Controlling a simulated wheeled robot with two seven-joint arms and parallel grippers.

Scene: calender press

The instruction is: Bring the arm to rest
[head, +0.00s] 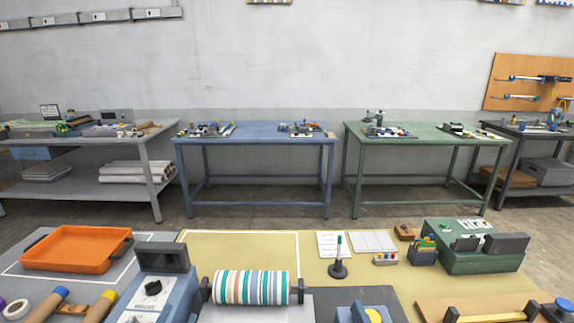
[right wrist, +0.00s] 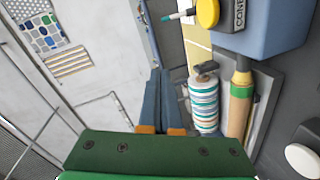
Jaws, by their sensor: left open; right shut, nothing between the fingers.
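My right gripper (right wrist: 161,75) shows in the right wrist view, its two dark blue fingers together and empty. The fingers appear in the picture just left of the striped roll (right wrist: 204,105) and touch nothing that I can see. The striped roll also lies across the press in the head view (head: 250,287), between the grey-blue control housing (head: 150,295) and a blue box with a yellow button (head: 364,313). That box shows at the top of the right wrist view (right wrist: 262,25). Neither gripper is in the head view, and my left gripper shows in no view.
An orange tray (head: 77,248) stands at left on the near bench. A pen stand (head: 338,268), papers (head: 345,243) and a green box (head: 480,255) stand further right. A wooden roller (right wrist: 240,100) lies beside the striped roll. Floor separates the bench from the blue table (head: 255,144) and green table (head: 430,139).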

